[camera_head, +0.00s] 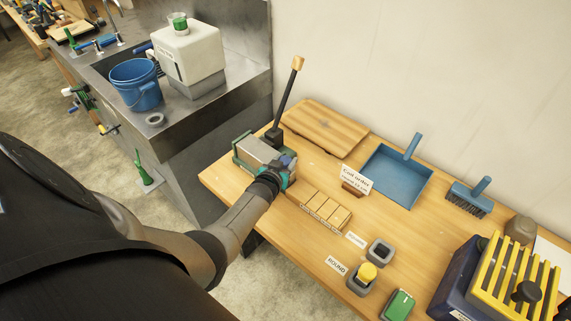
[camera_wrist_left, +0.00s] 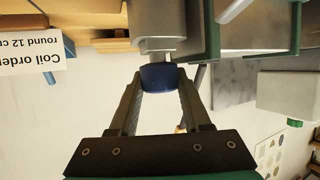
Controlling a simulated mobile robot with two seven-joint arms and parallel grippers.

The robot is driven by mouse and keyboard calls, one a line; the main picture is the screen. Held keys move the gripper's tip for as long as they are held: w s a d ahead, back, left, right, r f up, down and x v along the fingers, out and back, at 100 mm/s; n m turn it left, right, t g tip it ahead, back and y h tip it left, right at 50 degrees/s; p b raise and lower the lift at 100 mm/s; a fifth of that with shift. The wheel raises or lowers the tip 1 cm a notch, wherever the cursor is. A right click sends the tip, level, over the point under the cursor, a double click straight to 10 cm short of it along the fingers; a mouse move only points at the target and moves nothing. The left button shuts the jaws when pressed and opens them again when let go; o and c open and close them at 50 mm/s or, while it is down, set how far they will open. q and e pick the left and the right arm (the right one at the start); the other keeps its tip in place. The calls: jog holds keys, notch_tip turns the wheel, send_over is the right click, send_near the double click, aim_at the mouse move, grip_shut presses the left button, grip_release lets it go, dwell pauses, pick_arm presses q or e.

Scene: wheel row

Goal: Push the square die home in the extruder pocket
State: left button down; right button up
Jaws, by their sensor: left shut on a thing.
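The extruder (camera_head: 258,150) is a grey metal body with green ends at the table's left end, its black lever with wooden handle raised. My left gripper (camera_head: 280,176) is at its near right end and covers that end in the head view. In the left wrist view, my left gripper (camera_wrist_left: 160,82) is shut on a dark blue piece, which I take to be the square die (camera_wrist_left: 160,76). The die lies in line with the extruder's grey front (camera_wrist_left: 160,25); a narrow pale metal part shows between them. The pocket's inside is hidden, so I cannot tell how deep the die sits.
A grey holder (camera_head: 380,252) at the square label is empty; the round holder carries a yellow die (camera_head: 367,272). Wooden blocks (camera_head: 327,208), a "Coil order" card (camera_head: 356,180), a blue dustpan (camera_head: 397,176) and a wooden board (camera_head: 324,128) stand near the extruder.

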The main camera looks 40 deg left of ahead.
pick_arm(q)
jog(key=shift+f, duration=0.1)
dwell(0.3)
grip_release()
jog(key=shift+f, duration=0.1)
dwell(0.3)
